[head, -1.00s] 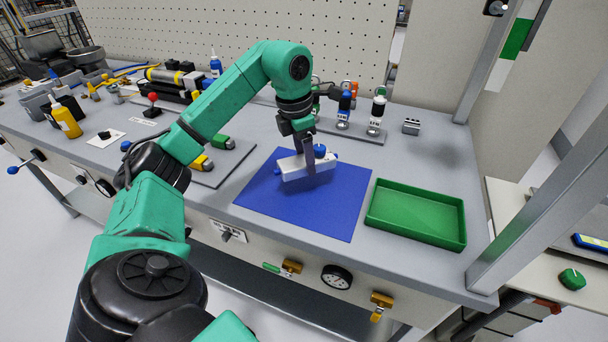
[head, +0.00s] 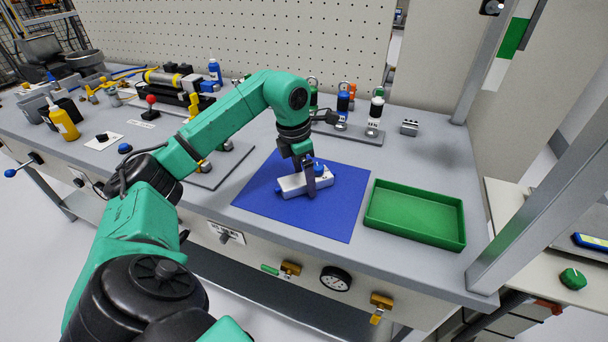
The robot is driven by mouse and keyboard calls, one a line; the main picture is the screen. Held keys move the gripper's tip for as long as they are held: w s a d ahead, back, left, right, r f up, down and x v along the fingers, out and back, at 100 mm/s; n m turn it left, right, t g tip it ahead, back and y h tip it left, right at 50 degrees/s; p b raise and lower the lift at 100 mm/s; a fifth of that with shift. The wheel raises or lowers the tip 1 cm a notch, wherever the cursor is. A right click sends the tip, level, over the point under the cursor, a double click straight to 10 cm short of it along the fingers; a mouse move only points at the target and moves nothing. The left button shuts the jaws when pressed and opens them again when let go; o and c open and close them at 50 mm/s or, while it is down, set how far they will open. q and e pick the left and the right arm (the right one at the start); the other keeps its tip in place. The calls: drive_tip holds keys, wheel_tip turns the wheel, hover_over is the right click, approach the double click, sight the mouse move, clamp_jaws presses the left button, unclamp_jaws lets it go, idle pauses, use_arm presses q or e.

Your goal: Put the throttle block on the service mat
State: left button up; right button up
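The throttle block is a light grey bar with blue fittings (head: 293,185), in the head view. It is at the blue service mat (head: 335,212), low over its middle or resting on it; I cannot tell whether it touches. My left gripper (head: 310,192) reaches down from above with its fingers around the block's right half, shut on it. The far finger is largely hidden by the block and the near finger. My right gripper is not in view.
An empty green tray (head: 415,215) stands right of the mat. Behind the mat is a grey rack (head: 350,131) with several upright fittings. A small grey block (head: 409,128) lies at the back right. A grey plate (head: 215,172) lies left of the mat.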

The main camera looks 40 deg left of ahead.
sight(297, 180)
use_arm(q)
wheel_tip(297, 180, up, 12)
drive_tip(key=s+p, duration=0.1)
drive_tip(key=p, duration=0.1)
drive_tip(key=shift+s+a+p, duration=0.35)
drive_tip(key=shift+a+p, duration=0.05)
drive_tip(key=shift+r, duration=0.1)
